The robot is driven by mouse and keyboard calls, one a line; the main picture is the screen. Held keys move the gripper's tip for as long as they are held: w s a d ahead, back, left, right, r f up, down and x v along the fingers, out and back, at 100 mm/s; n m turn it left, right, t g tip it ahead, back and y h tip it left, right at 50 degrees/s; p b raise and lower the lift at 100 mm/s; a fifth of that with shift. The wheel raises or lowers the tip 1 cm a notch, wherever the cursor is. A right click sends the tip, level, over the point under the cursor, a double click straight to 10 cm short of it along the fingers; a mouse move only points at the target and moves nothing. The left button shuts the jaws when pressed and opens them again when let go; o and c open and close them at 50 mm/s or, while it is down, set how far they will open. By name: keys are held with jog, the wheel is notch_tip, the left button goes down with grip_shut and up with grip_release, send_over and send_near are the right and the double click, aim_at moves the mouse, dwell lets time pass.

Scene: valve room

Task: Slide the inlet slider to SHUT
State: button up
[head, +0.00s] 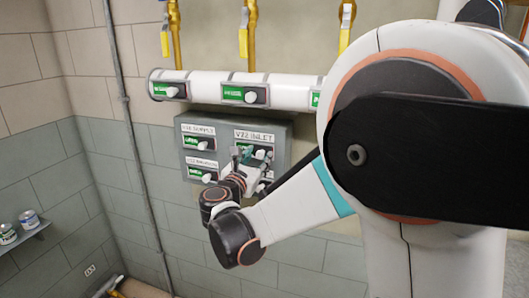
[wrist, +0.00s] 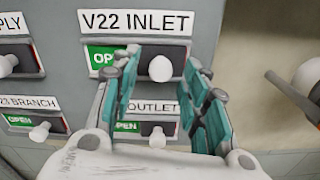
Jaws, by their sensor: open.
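The inlet slider (wrist: 160,68) is a white round knob under the label "V22 INLET" on a grey panel (head: 222,127). A green plate (wrist: 98,57) shows to the left of the knob; its visible letters begin "OP", and the rest is behind a finger. The knob sits toward the right of its slot. My gripper (wrist: 165,60) is open, with one teal-padded finger on each side of the knob in the wrist view. Contact with the knob cannot be told. In the head view my gripper (head: 249,157) is in front of the panel's upper right and partly covers this slider.
An outlet slider (wrist: 157,137) lies just below, between my fingers in the picture. A branch slider (wrist: 40,131) and a supply slider (wrist: 8,64) are at the left. A white pipe (head: 204,86) with more green-labelled knobs runs above the panel.

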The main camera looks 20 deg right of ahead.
jog(key=shift+w+d, duration=0.3)
jog(key=shift+w, duration=0.1)
grip_shut()
jog(key=shift+a, duration=0.1)
jog(key=w+a, duration=0.2)
jog(key=a, duration=0.1)
jog(key=w+a, duration=0.1)
jog(key=a, duration=0.1)
jog(key=shift+w, duration=0.3)
